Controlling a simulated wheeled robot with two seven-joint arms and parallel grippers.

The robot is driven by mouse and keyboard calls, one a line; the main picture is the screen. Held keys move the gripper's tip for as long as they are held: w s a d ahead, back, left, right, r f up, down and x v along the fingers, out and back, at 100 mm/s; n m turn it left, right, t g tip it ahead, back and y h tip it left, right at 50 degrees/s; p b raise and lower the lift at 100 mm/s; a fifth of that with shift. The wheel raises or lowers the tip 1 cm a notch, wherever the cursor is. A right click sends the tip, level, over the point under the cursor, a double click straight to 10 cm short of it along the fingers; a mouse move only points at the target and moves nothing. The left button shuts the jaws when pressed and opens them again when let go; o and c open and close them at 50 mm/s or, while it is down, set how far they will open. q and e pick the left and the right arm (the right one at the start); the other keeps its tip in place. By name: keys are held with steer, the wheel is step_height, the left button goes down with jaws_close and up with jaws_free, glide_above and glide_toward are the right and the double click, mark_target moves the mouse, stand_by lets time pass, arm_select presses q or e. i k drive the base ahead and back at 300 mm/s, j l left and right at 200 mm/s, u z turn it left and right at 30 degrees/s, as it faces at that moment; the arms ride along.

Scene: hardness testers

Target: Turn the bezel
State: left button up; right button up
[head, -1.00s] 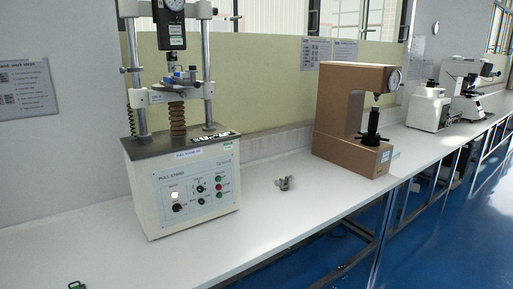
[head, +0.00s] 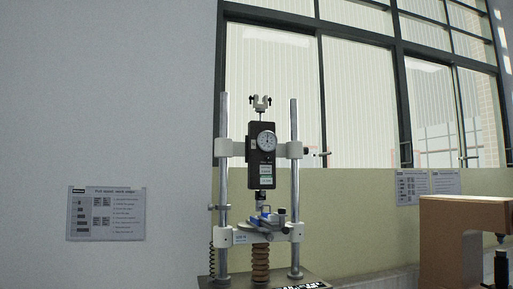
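The pull stand (head: 224,190) shows with two upright metal posts. A black force gauge (head: 261,175) is mounted between the posts on white clamps. Its round white dial, ringed by the bezel (head: 266,141), faces me near the top of the gauge. Blue and grey parts (head: 266,218) sit below the gauge on the stand's lower crosspiece. A brown ribbed column (head: 260,264) stands under that crosspiece. Neither of my grippers is in view.
A brown hardness tester (head: 458,215) is cut off at the right edge. A work steps sheet (head: 105,213) hangs on the grey wall, and more sheets (head: 427,186) hang on the green panel. Windows fill the upper right. The bench top is mostly out of frame.

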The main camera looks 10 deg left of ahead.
mark_target(265, 146)
steer(key=i+l+u, duration=0.1)
steer(key=i+u, duration=0.15)
steer(key=i, duration=0.2)
steer(key=i+l+u, duration=0.25)
steer(key=i, duration=0.15)
steer(key=j+z, duration=0.1)
steer(key=z, duration=0.3)
steer(key=k+z, duration=0.1)
steer(key=z, duration=0.3)
steer(key=j+z, duration=0.1)
steer(key=z, duration=0.25)
